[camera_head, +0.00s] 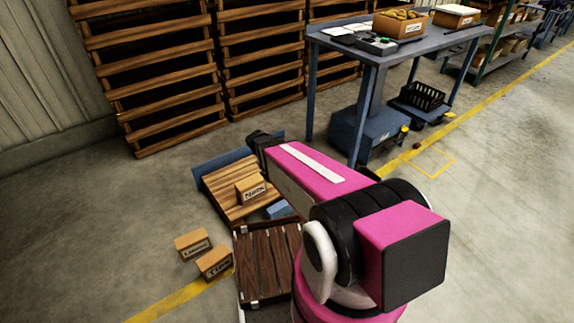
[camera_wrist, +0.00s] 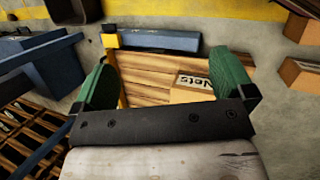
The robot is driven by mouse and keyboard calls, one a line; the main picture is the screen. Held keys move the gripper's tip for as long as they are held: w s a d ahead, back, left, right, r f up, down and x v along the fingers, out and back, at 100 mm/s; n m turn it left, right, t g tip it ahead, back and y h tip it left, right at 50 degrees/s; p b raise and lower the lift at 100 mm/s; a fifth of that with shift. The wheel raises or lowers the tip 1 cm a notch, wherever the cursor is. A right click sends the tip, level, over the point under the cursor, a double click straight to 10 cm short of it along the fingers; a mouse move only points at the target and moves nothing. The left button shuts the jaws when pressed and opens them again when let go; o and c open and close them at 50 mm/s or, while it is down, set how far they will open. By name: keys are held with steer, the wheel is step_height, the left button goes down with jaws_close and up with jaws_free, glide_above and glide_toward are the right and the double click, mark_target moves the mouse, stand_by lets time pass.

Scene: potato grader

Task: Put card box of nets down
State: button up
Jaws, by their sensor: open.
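The card box of nets (camera_wrist: 195,88), a small brown box with a "Nets" label, shows in the wrist view on wooden slats. In the head view a labelled card box (camera_head: 251,190) sits on the slatted wooden platform (camera_head: 222,184), apparently the same one. My gripper (camera_wrist: 163,62) is open, its two green fingers spread wide above the slats. The box lies between them in the picture, nearer the right finger, and its lower part is hidden behind the gripper's dark crossbar. I cannot tell whether a finger touches it.
Two card boxes (camera_head: 192,244) (camera_head: 214,263) stand on the floor left of my base. A blue workbench (camera_head: 395,50) with crates is behind, and wooden racks (camera_head: 160,70) line the wall. A blue bar and yellow post (camera_wrist: 110,40) edge the platform.

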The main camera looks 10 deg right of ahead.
steer(key=s+d+r+m+t+y, duration=0.1)
steer(key=s+d+r+m+y, duration=0.2)
steer(key=r, duration=0.6)
steer(key=shift+s+r+m+t+y, duration=0.15)
steer(key=shift+s+m+t+y, duration=0.15)
steer(key=shift+s+m+y, duration=1)
steer(key=shift+s+h, duration=0.4)
steer(key=shift+s, duration=0.2)
